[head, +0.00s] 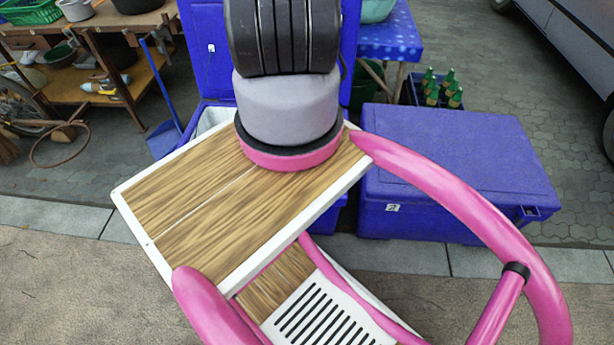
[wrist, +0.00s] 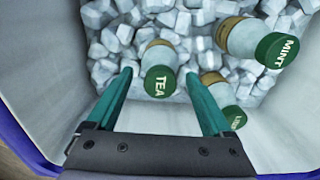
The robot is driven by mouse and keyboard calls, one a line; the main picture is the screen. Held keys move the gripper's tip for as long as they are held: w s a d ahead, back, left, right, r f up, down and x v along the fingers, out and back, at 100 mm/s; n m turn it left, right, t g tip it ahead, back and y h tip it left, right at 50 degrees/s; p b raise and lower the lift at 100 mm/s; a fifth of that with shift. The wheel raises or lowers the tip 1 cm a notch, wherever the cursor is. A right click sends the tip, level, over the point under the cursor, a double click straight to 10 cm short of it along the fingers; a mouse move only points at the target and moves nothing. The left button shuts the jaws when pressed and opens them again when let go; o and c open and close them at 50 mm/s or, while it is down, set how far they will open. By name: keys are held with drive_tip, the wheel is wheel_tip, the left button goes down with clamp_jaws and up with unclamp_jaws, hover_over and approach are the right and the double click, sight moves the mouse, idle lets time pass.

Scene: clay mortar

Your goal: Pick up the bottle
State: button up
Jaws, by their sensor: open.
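In the wrist view, a bottle with a green cap marked TEA (wrist: 159,78) stands in ice, seen from above, between and just beyond my open fingers. My gripper (wrist: 163,88) is over the inside of the cooler, with its two green fingers apart and nothing held. A bottle with a green cap marked MINT (wrist: 262,42) leans at the upper right. A third green-capped bottle (wrist: 225,100) is beside the right finger and partly hidden by it. In the head view my gripper is hidden behind my own body, and these bottles do not show.
White cooler walls (wrist: 48,70) with a blue rim (wrist: 22,150) surround the ice cubes (wrist: 115,38). In the head view, a closed blue cooler (head: 455,165) stands at right. A crate of green bottles (head: 440,90) is behind it. A blue broom and dustpan (head: 165,135) stand at left.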

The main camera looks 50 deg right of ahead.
drive_tip(key=shift+f, duration=0.2)
drive_tip(key=shift+c, duration=0.3)
clamp_jaws()
idle(1.1)
